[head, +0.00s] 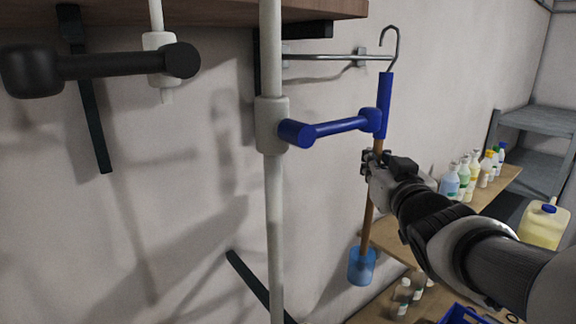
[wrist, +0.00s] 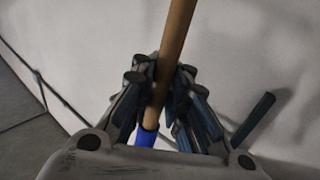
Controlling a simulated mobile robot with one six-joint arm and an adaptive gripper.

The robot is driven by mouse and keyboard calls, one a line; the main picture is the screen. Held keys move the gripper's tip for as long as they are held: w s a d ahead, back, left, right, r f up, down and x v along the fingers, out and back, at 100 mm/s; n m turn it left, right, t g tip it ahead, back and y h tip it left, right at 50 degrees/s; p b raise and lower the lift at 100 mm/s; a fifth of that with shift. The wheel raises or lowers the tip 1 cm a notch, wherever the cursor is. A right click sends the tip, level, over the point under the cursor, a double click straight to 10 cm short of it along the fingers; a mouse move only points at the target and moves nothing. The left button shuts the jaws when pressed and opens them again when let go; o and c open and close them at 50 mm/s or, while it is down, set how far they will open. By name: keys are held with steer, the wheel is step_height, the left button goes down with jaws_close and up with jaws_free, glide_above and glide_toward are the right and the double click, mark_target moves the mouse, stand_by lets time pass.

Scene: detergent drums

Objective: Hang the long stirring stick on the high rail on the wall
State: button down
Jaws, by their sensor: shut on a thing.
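The stirring stick (head: 369,212) hangs nearly upright, with a brown wooden shaft, a blue grip (head: 384,92) and an open metal hook (head: 390,40) at its top. My gripper (head: 374,160) is shut on the shaft just below the blue grip. The wrist view shows the shaft (wrist: 174,48) between the fingers (wrist: 157,85). The metal rail (head: 318,57) is fixed to the wall. Its right end overlaps the hook in the head view, the hook's tip showing above rail height. I cannot tell whether they touch.
A white pole with a blue lever (head: 340,127) stands close left of the stick; a black-levered one (head: 110,66) is further left. A wooden shelf (head: 200,10) juts out above. A translucent blue cup (head: 362,266) shows at the shaft's lower end. Bottles (head: 464,175) line a bench at right.

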steer(key=w+a+f+b, duration=0.3)
steer(key=w+a, duration=0.3)
steer(key=w, duration=0.3)
steer(key=shift+w+f+b, duration=0.15)
steer(key=shift+f+b, duration=0.25)
steer(key=shift+b, duration=0.4)
stand_by(0.4)
steer(key=shift+a, duration=0.1)
